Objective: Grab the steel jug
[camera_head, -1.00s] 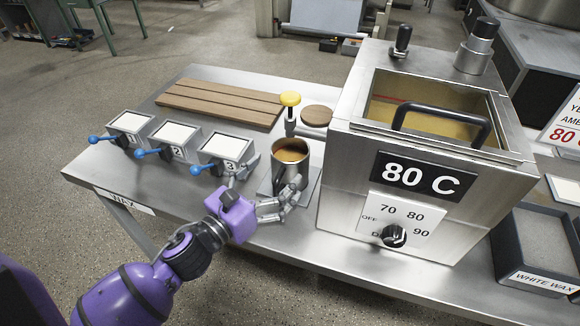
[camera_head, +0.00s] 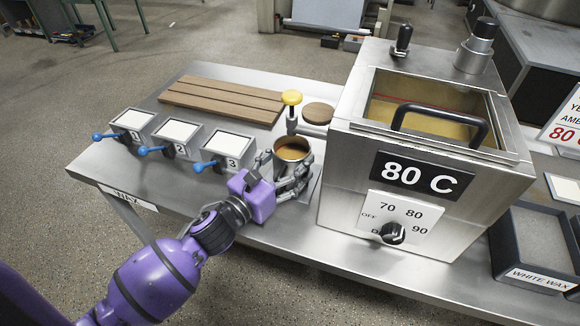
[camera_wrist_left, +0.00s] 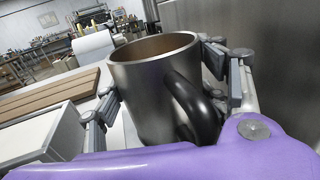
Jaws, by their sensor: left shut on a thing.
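The steel jug (camera_head: 291,152) stands upright under the yellow-knobbed tap, with brown liquid inside. In the left wrist view the jug (camera_wrist_left: 150,85) fills the middle, its black handle (camera_wrist_left: 193,108) facing my palm. My left gripper (camera_head: 284,170) is shut on the jug, with fingers on both sides of its body. In the left wrist view the fingers (camera_wrist_left: 165,95) flank the jug left and right. The jug's base is partly hidden by my gripper. My right gripper is not in view.
The wax tank (camera_head: 345,190) marked 80 C stands close to the right of the jug. Several numbered boxes with blue levers (camera_head: 222,150) are to the left. Wooden slats (camera_head: 222,98) lie behind. The tap's yellow knob (camera_head: 291,97) is just behind the jug.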

